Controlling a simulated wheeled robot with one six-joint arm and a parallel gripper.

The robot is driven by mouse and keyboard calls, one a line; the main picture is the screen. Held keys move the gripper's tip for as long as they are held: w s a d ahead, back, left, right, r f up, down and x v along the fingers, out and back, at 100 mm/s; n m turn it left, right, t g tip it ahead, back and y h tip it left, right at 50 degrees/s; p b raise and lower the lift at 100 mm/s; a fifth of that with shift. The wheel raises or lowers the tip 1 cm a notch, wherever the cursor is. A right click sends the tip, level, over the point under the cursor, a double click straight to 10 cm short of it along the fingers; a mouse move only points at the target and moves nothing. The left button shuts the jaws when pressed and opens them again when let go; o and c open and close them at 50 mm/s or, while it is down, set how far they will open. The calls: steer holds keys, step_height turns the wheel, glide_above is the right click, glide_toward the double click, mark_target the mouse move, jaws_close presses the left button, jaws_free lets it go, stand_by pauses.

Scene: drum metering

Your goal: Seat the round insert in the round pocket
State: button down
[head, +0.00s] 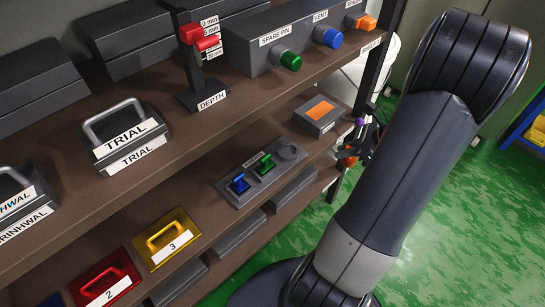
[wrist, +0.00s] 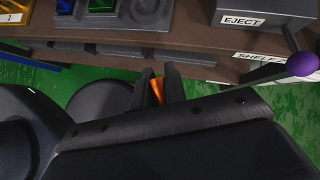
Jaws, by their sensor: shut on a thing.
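An orange insert (wrist: 157,92) is between the fingers of my gripper (wrist: 161,85) in the wrist view. Only a narrow part of it shows, so its round shape cannot be made out. In the head view, the orange insert (head: 348,161) shows low beside the shelf's right end, with my gripper (head: 362,145) partly hidden by my arm. The grey pocket block (head: 228,193) lies on the middle shelf. Its round pocket (head: 287,152) at the right end is empty, and it shows at the top of the wrist view (wrist: 147,8). My gripper is apart from the block, out in front of the shelf.
A blue insert (head: 239,183) and a green insert (head: 265,163) sit in the block's other pockets. The eject box (head: 320,113) stands right of it, with a purple-knobbed lever (wrist: 303,64) near my gripper. A shelf post (head: 372,75) rises behind.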

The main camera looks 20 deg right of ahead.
steer(key=shift+s+f, duration=0.15)
steer(key=shift+f, duration=0.3)
steer(key=shift+a, duration=0.2)
steer(key=w+a, duration=0.4)
steer(key=w+a+b, duration=0.1)
steer(key=w+a, duration=0.3)
steer(key=w, duration=0.1)
steer(key=w+a+b, duration=0.1)
steer(key=w+a, duration=0.2)
steer(key=w, duration=0.1)
steer(key=shift+w+a, duration=0.15)
steer(key=shift+a, duration=0.25)
steer(key=shift+f+b, duration=1)
steer(key=shift+f, duration=0.75)
steer(key=shift+f, duration=0.15)
steer(key=c, duration=1.4)
jaws_free()
steer(key=shift+c, duration=0.2)
